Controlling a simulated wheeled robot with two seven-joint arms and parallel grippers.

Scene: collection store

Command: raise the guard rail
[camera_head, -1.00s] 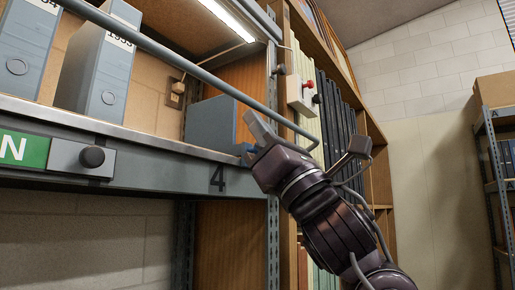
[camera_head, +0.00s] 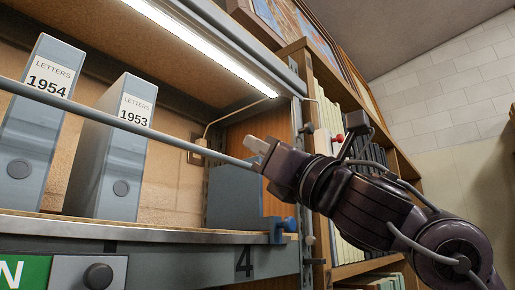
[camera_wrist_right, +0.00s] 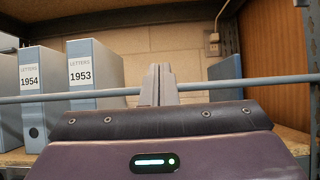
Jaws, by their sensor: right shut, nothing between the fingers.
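The guard rail (camera_head: 120,122) is a thin grey bar running across the front of the shelf, sloping down to the right in the head view. It passes in front of the letter boxes and also crosses the right wrist view (camera_wrist_right: 110,93). My right gripper (camera_head: 260,150) is at the rail's visible right part. Its pale fingers are shut and overlap the rail in the right wrist view (camera_wrist_right: 158,85). I cannot tell whether they touch it. The rail's right end is hidden behind my gripper and arm. My left gripper is out of view.
Grey boxes labelled 1954 (camera_head: 40,125) and 1953 (camera_head: 112,150) stand on the shelf (camera_head: 170,232). A black knob (camera_head: 98,276) is lower left. A wooden bookcase (camera_head: 402,165) stands right.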

